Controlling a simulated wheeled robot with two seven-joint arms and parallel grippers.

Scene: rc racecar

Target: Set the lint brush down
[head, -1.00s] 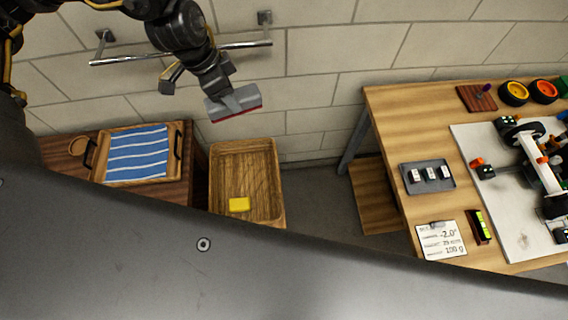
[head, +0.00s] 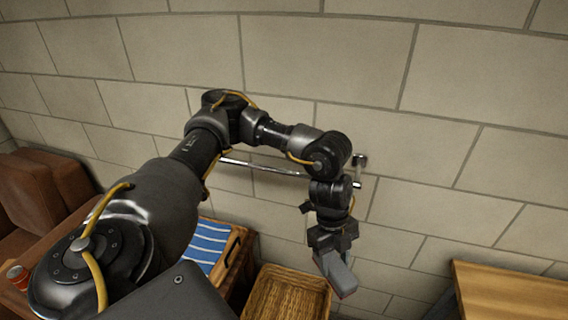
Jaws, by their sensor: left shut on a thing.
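My left gripper (head: 330,242) hangs down in front of the tiled wall, shut on the lint brush (head: 337,276). The brush is grey with a thin reddish lower edge, points downward and is tilted. My right gripper is not in view.
A metal rail (head: 268,169) is on the wall behind my left arm. A tray with a blue-and-white striped cloth (head: 208,244) is left of the crate, partly hidden by my arm. A wooden table (head: 512,292) is at the lower right. A brown seat (head: 50,190) is at the left.

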